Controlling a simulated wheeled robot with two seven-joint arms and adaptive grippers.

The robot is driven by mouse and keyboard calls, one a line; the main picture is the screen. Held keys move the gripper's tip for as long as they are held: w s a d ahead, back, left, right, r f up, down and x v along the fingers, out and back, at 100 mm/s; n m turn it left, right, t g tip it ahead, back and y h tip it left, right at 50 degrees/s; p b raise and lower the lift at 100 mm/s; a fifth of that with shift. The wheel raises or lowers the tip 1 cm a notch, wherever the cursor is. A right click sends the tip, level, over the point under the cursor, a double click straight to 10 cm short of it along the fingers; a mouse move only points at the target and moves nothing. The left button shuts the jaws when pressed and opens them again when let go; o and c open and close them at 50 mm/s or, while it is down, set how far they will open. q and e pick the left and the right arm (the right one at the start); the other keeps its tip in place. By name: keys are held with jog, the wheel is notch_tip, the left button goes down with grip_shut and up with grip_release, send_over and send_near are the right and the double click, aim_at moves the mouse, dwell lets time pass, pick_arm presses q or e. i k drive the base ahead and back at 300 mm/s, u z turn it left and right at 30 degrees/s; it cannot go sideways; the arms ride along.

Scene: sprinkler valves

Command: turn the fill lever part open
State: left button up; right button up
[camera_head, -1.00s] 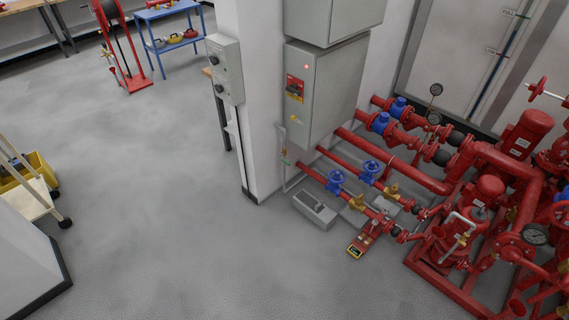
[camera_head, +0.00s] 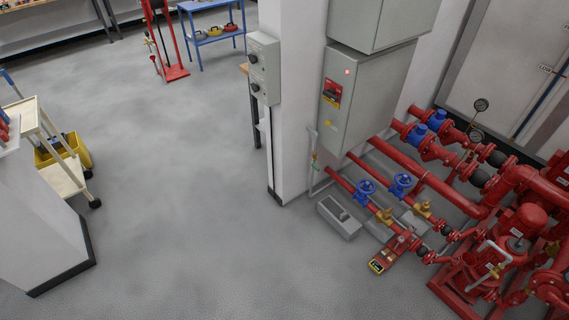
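Neither of my grippers is in view. Red pipework runs along the floor at the right, with two blue handwheels (camera_head: 364,190), (camera_head: 401,184) and two small brass valves (camera_head: 384,215), (camera_head: 424,208) on the thinner pipes. A pale bent pipe or handle (camera_head: 489,257) shows by the red pump set (camera_head: 520,225). I cannot tell which part is the fill lever, or how far it is turned. The pump set is cut off by the right and bottom edges.
A grey control cabinet (camera_head: 365,95) stands beside a white pillar (camera_head: 300,130) with a grey switch box (camera_head: 263,68). A grey box (camera_head: 338,218) and a red-and-yellow unit (camera_head: 384,259) lie on the floor. A cart (camera_head: 65,178) and yellow bucket (camera_head: 76,150) stand left. The middle floor is clear.

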aim_at(313, 165)
jog(key=u, duration=0.7)
jog(key=i, duration=0.65)
jog(key=u, duration=0.55)
jog(key=i, duration=0.65)
jog(key=z, duration=0.7)
jog(key=i, duration=0.75)
jog(key=z, duration=0.8)
